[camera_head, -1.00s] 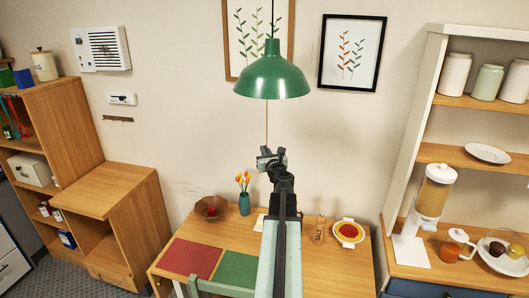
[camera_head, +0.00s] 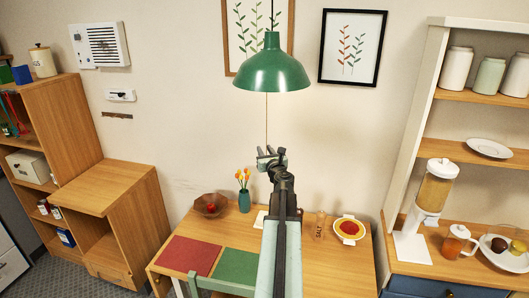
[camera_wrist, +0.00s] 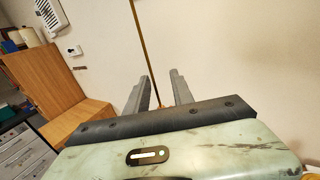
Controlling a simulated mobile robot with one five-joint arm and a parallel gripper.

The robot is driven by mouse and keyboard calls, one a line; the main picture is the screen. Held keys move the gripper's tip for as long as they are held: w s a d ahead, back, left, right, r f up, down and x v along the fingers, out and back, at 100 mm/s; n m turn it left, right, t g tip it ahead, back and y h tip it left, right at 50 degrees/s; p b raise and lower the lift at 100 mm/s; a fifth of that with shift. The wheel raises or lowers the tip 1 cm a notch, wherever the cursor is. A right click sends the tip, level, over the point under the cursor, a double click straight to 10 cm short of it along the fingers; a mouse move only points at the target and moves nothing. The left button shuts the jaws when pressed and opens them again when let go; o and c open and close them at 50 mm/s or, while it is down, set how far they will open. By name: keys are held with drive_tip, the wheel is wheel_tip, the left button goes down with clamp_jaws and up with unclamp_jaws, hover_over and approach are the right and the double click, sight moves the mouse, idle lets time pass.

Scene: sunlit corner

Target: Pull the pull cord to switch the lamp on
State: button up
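The green lamp (camera_head: 271,68) hangs from above over the table. Its thin tan pull cord (camera_head: 267,120) hangs straight down from the shade to my gripper. My gripper (camera_head: 271,153) is open at the lower visible part of the cord, well below the shade. In the wrist view the two grey fingers of my gripper (camera_wrist: 160,90) stand apart. The cord (camera_wrist: 142,45) shows in the gap between them, nearer the left finger at the top. I cannot tell whether it lies between the fingers or just beyond them.
Below stands a wooden table (camera_head: 225,225) with a teal vase (camera_head: 244,202), a brown bowl (camera_head: 211,205) and a plate (camera_head: 349,229). A wooden cabinet (camera_head: 100,190) is at left, a shelf unit (camera_head: 410,180) at right. The air around the cord is clear.

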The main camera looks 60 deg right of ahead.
drive_tip(key=v, duration=0.8)
drive_tip(key=shift+w, duration=0.1)
